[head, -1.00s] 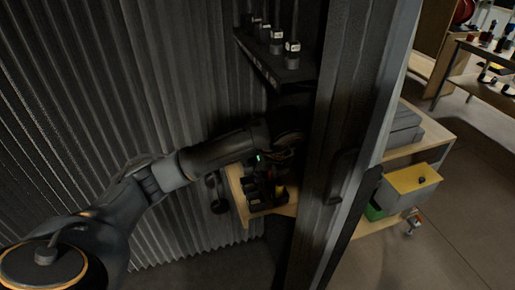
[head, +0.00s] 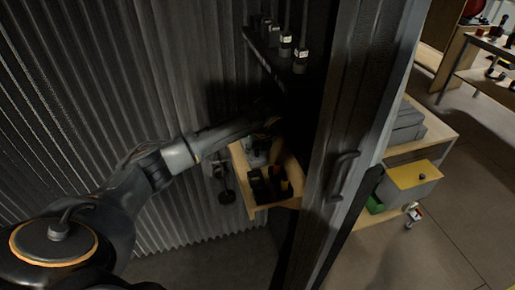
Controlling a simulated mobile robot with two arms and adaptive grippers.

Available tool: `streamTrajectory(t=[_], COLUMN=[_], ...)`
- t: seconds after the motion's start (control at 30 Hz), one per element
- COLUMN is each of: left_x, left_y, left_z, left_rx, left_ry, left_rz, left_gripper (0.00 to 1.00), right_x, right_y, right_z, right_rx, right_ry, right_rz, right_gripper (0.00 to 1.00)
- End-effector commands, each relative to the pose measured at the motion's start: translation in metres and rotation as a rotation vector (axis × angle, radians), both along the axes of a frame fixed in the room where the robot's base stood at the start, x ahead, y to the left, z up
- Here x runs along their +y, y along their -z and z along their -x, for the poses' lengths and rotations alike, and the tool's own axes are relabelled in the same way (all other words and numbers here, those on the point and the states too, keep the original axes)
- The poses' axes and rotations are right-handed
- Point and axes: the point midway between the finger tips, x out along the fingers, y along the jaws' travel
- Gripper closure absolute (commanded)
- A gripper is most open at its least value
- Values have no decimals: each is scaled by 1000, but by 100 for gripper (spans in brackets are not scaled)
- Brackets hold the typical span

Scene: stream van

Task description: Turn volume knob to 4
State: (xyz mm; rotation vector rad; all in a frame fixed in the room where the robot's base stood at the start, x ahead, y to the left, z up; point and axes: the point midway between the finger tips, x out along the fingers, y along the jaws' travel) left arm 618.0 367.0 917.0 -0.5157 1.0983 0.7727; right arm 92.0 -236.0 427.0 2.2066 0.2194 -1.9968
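My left arm reaches from the lower left into the dark gap behind the grey door. My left gripper (head: 268,124) is at its far end, above a wooden tray (head: 270,207). It is dark and small there, so I cannot tell whether its fingers are open or shut. I cannot make out a volume knob; it may be hidden in the shadow behind the gripper or door. My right gripper is not in view.
A grey door (head: 350,110) with a handle (head: 343,172) stands close right of the arm. A dark shelf (head: 270,62) with several small labelled items is above. Corrugated wall (head: 110,90) lies left. A wooden cabinet with a yellow-topped box (head: 412,177) is beyond the door.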

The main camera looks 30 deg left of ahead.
Motion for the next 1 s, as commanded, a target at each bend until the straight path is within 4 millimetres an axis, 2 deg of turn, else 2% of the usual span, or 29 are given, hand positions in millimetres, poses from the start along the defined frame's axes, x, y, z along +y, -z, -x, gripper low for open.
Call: streamTrajectory(t=[0.23,0.27,0.43,0.77,1.0], left_x=[0,0,0,0,2], left_y=[1,1,1,1,3], left_z=[0,0,0,0,0], left_rx=[0,0,0,-1,-2], left_ry=[0,0,0,17,118], left_rz=[0,0,0,0,-1], left_gripper=[62,66,100,100,100], right_x=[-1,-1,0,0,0], right_y=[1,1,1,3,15], right_z=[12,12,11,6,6], right_rx=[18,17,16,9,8], right_ry=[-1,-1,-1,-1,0], right_rz=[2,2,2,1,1], right_gripper=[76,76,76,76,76])
